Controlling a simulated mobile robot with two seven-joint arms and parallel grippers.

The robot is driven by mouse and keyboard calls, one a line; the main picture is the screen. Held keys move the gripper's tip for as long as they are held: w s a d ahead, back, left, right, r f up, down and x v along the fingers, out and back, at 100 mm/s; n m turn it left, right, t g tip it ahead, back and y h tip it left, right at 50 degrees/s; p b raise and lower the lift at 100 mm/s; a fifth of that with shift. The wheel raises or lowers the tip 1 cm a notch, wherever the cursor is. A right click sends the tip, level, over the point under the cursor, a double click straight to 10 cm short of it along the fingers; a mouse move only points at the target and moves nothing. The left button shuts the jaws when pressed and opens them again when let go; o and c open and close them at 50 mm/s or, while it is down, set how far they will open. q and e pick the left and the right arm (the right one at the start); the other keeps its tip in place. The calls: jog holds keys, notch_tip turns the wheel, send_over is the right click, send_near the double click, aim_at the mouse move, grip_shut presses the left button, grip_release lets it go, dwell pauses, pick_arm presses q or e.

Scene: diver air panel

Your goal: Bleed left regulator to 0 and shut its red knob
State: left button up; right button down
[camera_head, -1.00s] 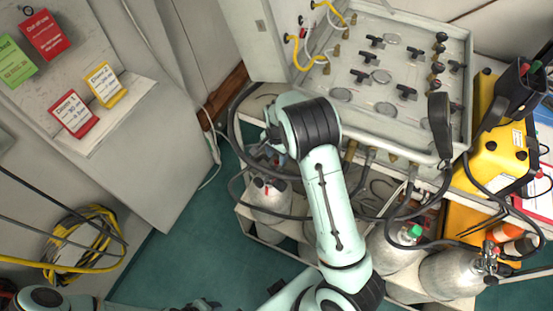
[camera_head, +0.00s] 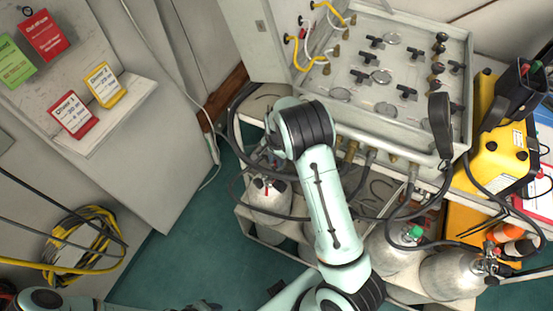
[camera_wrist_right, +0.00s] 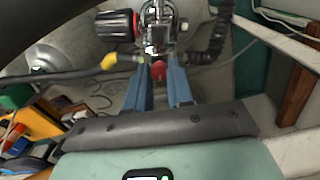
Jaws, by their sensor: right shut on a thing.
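The left regulator (camera_wrist_right: 158,30) is a metal fitting at the top middle of the right wrist view, with a black-and-red round part (camera_wrist_right: 118,26) on its left. The red knob (camera_wrist_right: 158,70) lies below it, between the blue fingertips of my right gripper (camera_wrist_right: 160,78), which is shut on it. In the head view my right gripper (camera_head: 274,152) reaches down above the left silver cylinder (camera_head: 270,198); my wrist partly hides the regulator there. Part of my left arm lies along the bottom edge, and its finger state is unclear.
The grey valve panel (camera_head: 362,112) stands just beyond my right arm. Black hoses loop around the cylinder. A hose with a yellow fitting (camera_wrist_right: 109,61) and a corrugated black hose (camera_wrist_right: 214,42) flank the regulator. More cylinders (camera_head: 392,252) stand at right. The green floor (camera_head: 185,255) is clear.

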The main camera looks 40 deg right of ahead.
pick_arm(q)
jog(key=shift+f, duration=0.15)
pick_arm(e)
jog(key=shift+n, duration=0.3)
jog(key=n+b, duration=0.1)
jog(key=n, duration=0.3)
jog(key=shift+n, duration=0.3)
jog(key=n+b, duration=0.1)
jog(key=n, duration=0.4)
jog(key=shift+b, duration=0.4)
jog(key=n, duration=0.6)
jog(key=shift+b, duration=0.4)
pick_arm(q)
jog(key=shift+s+f, duration=0.45)
jog(key=shift+f, duration=0.3)
jog(key=shift+s+f, duration=0.5)
jog(key=shift+f, duration=0.25)
jog(key=shift+s+f, duration=0.45)
jog(key=shift+f, duration=0.3)
pick_arm(e)
jog(key=shift+n, duration=2.5)
jog(key=c, duration=1)
grip_release()
